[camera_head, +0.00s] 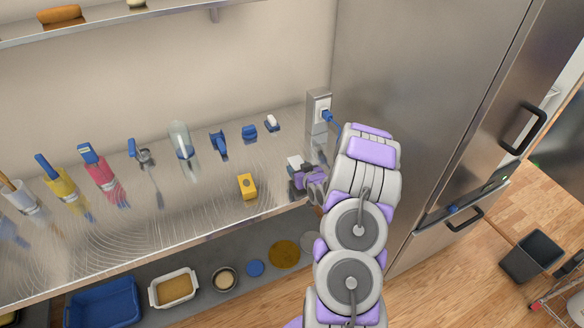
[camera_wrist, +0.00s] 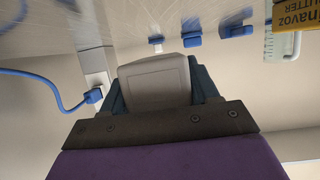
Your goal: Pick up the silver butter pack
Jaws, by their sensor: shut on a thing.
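The silver butter pack (camera_wrist: 157,82) is a pale grey block in the wrist view. It sits between the dark teal fingers of my gripper (camera_wrist: 160,92), which is shut on it. In the head view the pack (camera_head: 294,162) shows as a small whitish block at the far-left side of my gripper (camera_head: 306,174), over the right end of the steel counter. I cannot tell whether the pack touches the counter. My gripper hides part of it.
A yellow butter pack (camera_head: 247,186) lies left of my gripper on the counter (camera_head: 210,200). Blue-handled tools and bottles stand farther left. A wall outlet (camera_head: 320,112) with a blue plug is behind my gripper. A steel fridge (camera_head: 425,90) stands to the right.

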